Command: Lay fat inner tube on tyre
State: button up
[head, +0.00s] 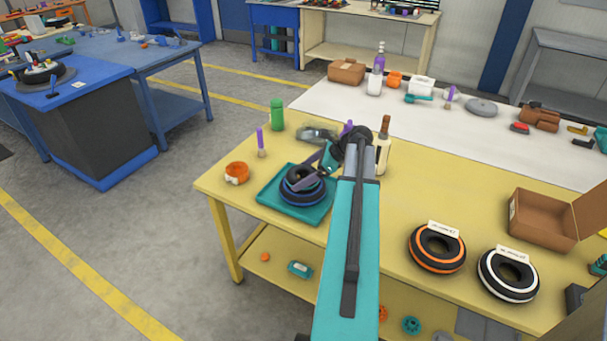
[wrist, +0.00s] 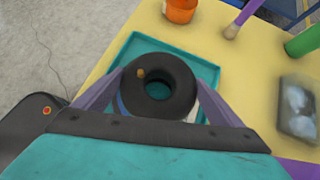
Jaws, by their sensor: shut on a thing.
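The fat inner tube is a thick black ring with a small brass valve; it fills the middle of the wrist view (wrist: 178,80). My gripper (wrist: 158,88) has its purple fingers on either side of the tube, shut on it. In the head view my gripper (head: 318,180) is over the teal tray (head: 268,198). A black tyre with a blue stripe (head: 303,198) lies in the tray under the tube. The tube is at the top of the tyre, roughly in line with it. I cannot tell whether they touch.
An orange-striped tyre (head: 437,264) and a white-striped tyre (head: 508,289) lie to the right, both with labels. An open brown box (head: 540,225) is at the right.

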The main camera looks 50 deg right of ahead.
jog(key=shift+f, duration=0.25)
jog(key=o, duration=0.8)
jog(key=shift+o, duration=0.2)
jog(key=shift+r, duration=0.15)
jog(key=b+v, duration=0.2)
jog(key=v, duration=1)
jog(key=shift+s, duration=0.1)
dwell(0.3)
